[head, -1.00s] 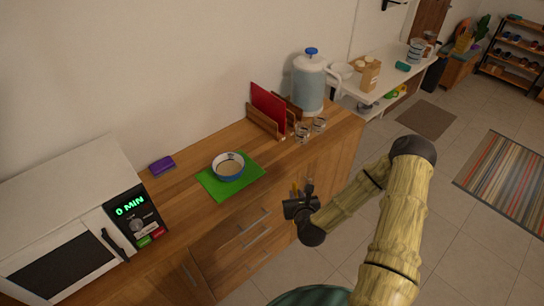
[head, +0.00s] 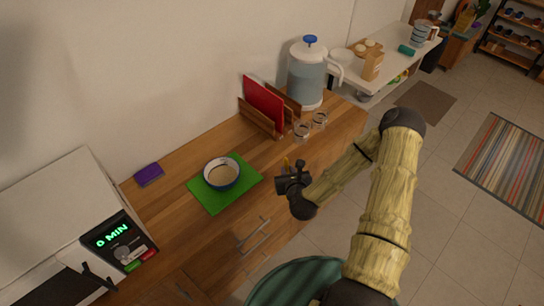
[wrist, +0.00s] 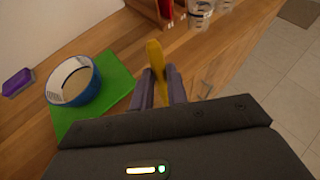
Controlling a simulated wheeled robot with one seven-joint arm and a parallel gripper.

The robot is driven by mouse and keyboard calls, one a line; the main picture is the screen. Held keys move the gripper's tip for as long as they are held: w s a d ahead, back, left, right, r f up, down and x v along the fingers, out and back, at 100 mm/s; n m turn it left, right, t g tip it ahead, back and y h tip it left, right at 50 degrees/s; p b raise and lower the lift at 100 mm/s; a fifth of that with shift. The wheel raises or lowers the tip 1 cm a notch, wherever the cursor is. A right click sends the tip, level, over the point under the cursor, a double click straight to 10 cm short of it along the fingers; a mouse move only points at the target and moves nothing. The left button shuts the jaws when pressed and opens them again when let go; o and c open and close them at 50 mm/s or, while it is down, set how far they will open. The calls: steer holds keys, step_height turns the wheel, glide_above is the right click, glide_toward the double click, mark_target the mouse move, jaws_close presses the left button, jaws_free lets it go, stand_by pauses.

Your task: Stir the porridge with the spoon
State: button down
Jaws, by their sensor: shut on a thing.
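A blue-rimmed bowl (head: 222,172) of beige porridge sits on a green mat (head: 211,203) on the wooden counter. In the wrist view the bowl (wrist: 74,80) is at the left, with its porridge visible. My gripper (head: 293,168) is to the right of the bowl and mat in the head view, at the counter's front side. In the wrist view it is shut on a yellow spoon (wrist: 156,68), which stands up between the fingers. The spoon is apart from the bowl. Its lower part is hidden by the gripper.
Two glasses (head: 301,131), a rack with a red board (head: 264,102) and a blue-lidded pitcher (head: 307,75) stand behind my gripper. A purple sponge (head: 149,174) and a microwave (head: 70,220) are at the left. The counter right of the mat is clear.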

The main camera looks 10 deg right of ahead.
steer(key=shift+w, duration=0.3)
steer(key=shift+s+d+r, duration=0.1)
steer(key=shift+s+d, duration=0.05)
steer(key=shift+s, duration=0.4)
step_height(320, 180, down, 4)
steer(key=s+a+n+g+y+p, duration=0.25)
steer(key=n+g+y, duration=0.55)
steer(key=n, duration=0.4)
steer(key=s+a+r+n+g+h+p, duration=0.1)
steer(key=a+r+n+g+h, duration=0.1)
steer(key=r+n+h, duration=0.2)
steer(key=s+a+r+n+g+h+p, duration=0.1)
steer(key=r+n+h, duration=0.3)
steer(key=r+n, duration=0.6)
steer(key=s+n+g+p, duration=0.1)
steer(key=n, duration=0.3)
steer(key=shift+a+g, duration=0.3)
steer(key=shift+a, duration=0.1)
